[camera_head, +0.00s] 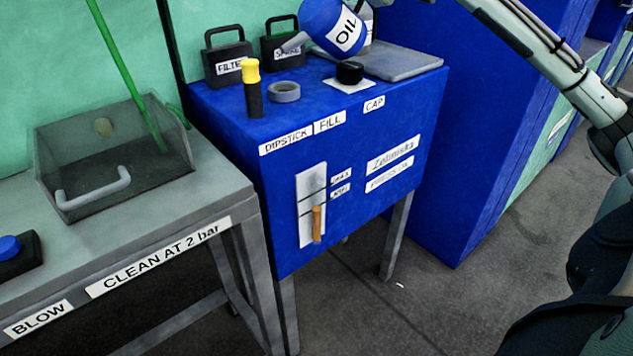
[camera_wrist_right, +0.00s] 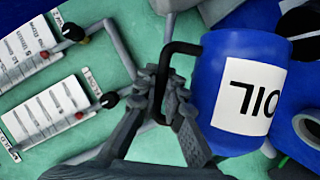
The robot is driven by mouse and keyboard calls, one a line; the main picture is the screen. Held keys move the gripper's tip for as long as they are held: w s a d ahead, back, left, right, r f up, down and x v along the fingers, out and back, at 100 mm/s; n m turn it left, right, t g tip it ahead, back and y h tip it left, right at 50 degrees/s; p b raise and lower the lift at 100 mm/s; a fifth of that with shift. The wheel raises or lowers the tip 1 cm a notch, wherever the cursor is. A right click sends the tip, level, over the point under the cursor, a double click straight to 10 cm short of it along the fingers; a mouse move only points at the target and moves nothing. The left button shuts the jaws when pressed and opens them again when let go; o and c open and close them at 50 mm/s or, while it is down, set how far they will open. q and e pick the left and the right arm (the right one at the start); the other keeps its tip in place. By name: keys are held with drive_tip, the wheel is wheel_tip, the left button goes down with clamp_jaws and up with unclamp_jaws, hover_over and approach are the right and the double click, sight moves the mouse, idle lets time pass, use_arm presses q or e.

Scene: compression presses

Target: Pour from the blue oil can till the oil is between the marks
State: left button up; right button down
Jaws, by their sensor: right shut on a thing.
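The blue oil can (camera_head: 328,24) is tilted, its grey spout (camera_head: 293,43) pointing down-left. The spout tip appears above the grey ring-shaped fill opening (camera_head: 284,91) in the picture, apart from it; no oil stream is visible. The sight gauge (camera_head: 307,180) on the blue cabinet's front has an orange oil column (camera_head: 317,225). Its top looks at or just below the lower mark; the upper mark line is above. My right gripper (camera_wrist_right: 168,100) is shut on the can's black handle (camera_wrist_right: 180,47). My left gripper is out of view.
The black cap (camera_head: 349,72) sits on a white patch. The yellow-topped dipstick (camera_head: 252,85) stands left of the fill opening. Two black boxes (camera_head: 228,66) and a grey plate (camera_head: 402,63) are at the back. A grey bench (camera_head: 190,222) with a tray (camera_head: 150,165) stands left.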

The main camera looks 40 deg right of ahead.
sight(360, 8)
drive_tip(key=shift+r+p, duration=2.05)
drive_tip(key=shift+r, duration=0.4)
drive_tip(key=shift+f, duration=0.15)
drive_tip(key=f+b, duration=0.1)
drive_tip(key=d+f+m+y+b, duration=0.1)
drive_tip(key=f+m+b, duration=0.1)
drive_tip(key=f, duration=0.1)
drive_tip(key=shift+d+g+b, duration=0.3)
drive_tip(key=shift+d+b, duration=0.05)
drive_tip(key=shift+d, duration=0.05)
drive_tip(key=f+b, duration=0.1)
drive_tip(key=f+m+y+b, duration=0.1)
drive_tip(key=shift+d+f+b, duration=0.3)
drive_tip(key=shift+d+f, duration=0.05)
drive_tip(key=shift+f, duration=0.05)
drive_tip(key=shift+d+f+m+g+y+b, duration=0.1)
drive_tip(key=shift+f+m+g+y+b, duration=0.3)
drive_tip(key=shift+f+m+b, duration=0.6)
drive_tip(key=shift+f, duration=0.25)
